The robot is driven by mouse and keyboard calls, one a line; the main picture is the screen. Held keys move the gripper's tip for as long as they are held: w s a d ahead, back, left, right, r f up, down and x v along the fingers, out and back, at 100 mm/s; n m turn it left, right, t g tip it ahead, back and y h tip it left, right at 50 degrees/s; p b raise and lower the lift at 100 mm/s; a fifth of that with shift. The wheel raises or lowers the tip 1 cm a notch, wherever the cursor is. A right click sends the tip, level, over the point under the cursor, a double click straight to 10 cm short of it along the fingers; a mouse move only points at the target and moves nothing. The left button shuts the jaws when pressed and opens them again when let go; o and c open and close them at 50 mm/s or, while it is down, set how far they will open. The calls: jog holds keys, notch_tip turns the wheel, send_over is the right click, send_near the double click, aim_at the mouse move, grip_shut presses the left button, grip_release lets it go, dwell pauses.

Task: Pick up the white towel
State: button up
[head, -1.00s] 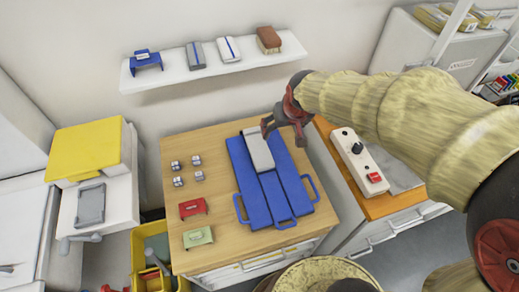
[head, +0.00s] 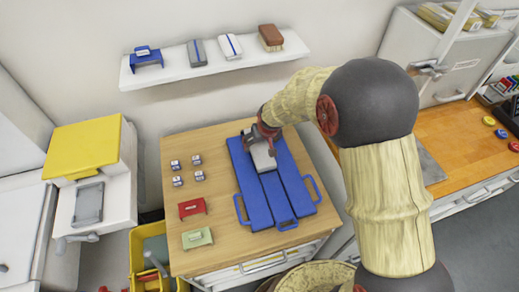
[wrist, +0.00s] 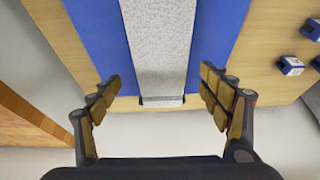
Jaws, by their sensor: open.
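The white towel (head: 263,158) is a pale, folded, oblong piece lying on the blue slatted board (head: 284,205), at its far end. In the wrist view the towel (wrist: 158,45) is a speckled whitish strip running up the middle, with blue board on both sides. My gripper (head: 265,134) is over the towel's far end and hides part of it. In the wrist view my gripper (wrist: 160,85) is open, with one finger on each side of the towel and visible gaps between. I cannot tell its exact height above the towel.
Small blue-and-white blocks (head: 187,170), a red piece (head: 193,208) and a green piece (head: 198,238) lie left of the board on the wooden table (head: 222,262). A wall shelf (head: 180,76) behind holds folded cloths and a blue stand. A yellow bin (head: 140,245) stands at left.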

aim_at(260, 146)
jog(key=b+x, duration=0.1)
jog(key=x, duration=0.2)
jog(key=shift+w+f, duration=0.15)
jog(key=shift+f, duration=0.2)
jog(key=c, duration=0.3)
jog(key=c, duration=0.9)
jog(key=shift+r, duration=0.1)
jog(key=shift+c, duration=0.2)
